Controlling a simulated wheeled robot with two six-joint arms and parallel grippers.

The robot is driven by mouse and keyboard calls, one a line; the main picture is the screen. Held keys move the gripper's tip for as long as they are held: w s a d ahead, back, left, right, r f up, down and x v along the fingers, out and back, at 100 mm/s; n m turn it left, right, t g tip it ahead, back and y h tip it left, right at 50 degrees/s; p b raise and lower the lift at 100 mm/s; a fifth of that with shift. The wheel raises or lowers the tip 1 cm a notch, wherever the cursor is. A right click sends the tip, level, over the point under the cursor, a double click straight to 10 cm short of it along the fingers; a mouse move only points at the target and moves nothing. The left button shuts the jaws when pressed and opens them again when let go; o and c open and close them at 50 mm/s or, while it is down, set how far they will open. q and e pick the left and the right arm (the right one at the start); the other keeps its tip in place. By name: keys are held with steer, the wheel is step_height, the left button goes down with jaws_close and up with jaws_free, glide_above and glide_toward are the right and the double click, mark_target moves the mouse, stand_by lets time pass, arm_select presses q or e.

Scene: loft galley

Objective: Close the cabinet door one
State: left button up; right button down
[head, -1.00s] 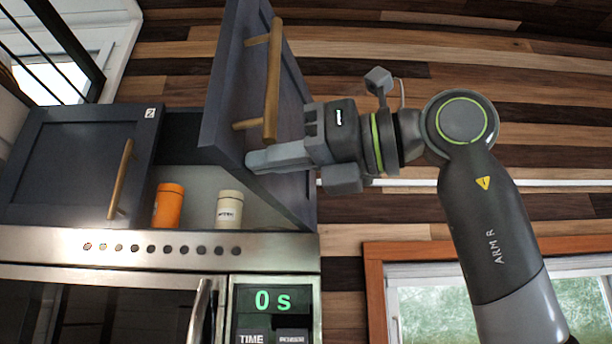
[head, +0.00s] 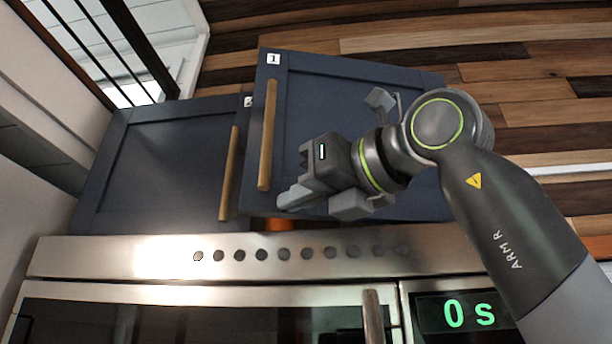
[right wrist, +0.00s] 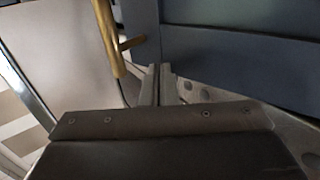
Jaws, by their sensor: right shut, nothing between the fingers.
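Cabinet door one (head: 350,110) is dark blue-grey with a label "1" at its top left corner and a brass bar handle (head: 267,135) on its left side. It stands partly open; a sliver of an orange canister (head: 279,224) shows below its lower edge. My right gripper (head: 283,203) is shut and empty, in front of the door's lower left part, just right of the handle's lower end. In the right wrist view the closed fingertips (right wrist: 163,72) are close to the door's lower edge; whether they touch it I cannot tell. My left gripper is not in view.
A second dark door (head: 165,165) with its own brass handle (head: 230,172) is at the left. The plank wall at the right is clear beyond my arm.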

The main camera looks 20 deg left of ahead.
mark_target(294, 215)
steer(key=shift+m+t+h, duration=0.4)
steer(key=shift+m+t, duration=0.2)
steer(key=shift+t, duration=0.2)
steer(key=w+a, duration=0.1)
steer(key=w, duration=0.1)
steer(key=w+a+p, duration=0.1)
steer(key=shift+w+a+r, duration=0.15)
steer(key=shift+w, duration=0.2)
steer(key=shift+w+a+t, duration=0.3)
steer(key=shift+w+a, duration=0.1)
steer(key=shift+w, duration=0.3)
steer(key=shift+d, duration=0.2)
